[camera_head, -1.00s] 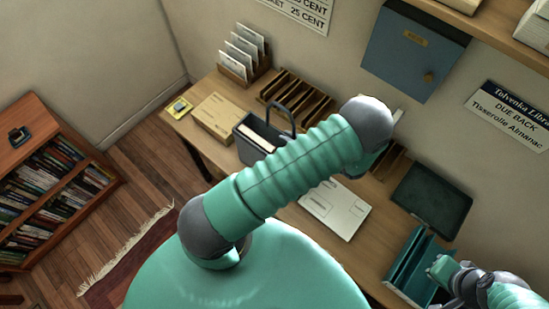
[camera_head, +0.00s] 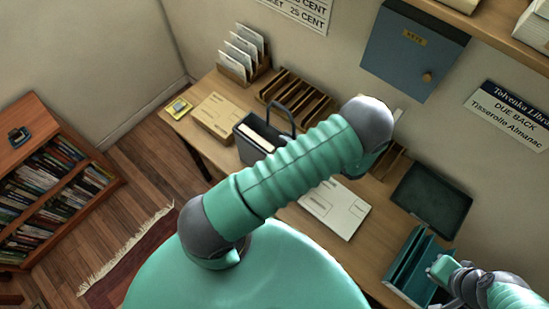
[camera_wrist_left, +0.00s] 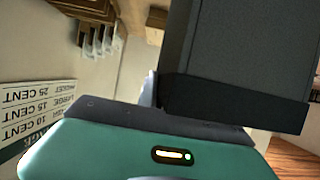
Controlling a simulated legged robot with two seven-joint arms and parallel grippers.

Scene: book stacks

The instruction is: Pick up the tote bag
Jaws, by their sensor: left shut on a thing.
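The dark grey tote bag (camera_head: 246,152) stands upright on the desk in the head view. Its handle (camera_head: 281,106) arches up, and a pale item shows in its open top. In the left wrist view, the bag's dark side (camera_wrist_left: 235,60) fills the upper right, close against my left gripper (camera_wrist_left: 152,88). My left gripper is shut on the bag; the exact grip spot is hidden. In the head view my own arm covers that hand and the bag's right side. My right gripper (camera_head: 443,268) is at the lower right, near a teal file holder; its fingers are unclear.
The wooden desk (camera_head: 305,235) holds a cardboard box (camera_head: 216,115), a card rack (camera_head: 243,55), a wooden slotted rack (camera_head: 298,95), white papers (camera_head: 335,207), a dark tray (camera_head: 432,198) and the teal file holder (camera_head: 410,262). A blue key cabinet (camera_head: 412,50) hangs on the wall.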

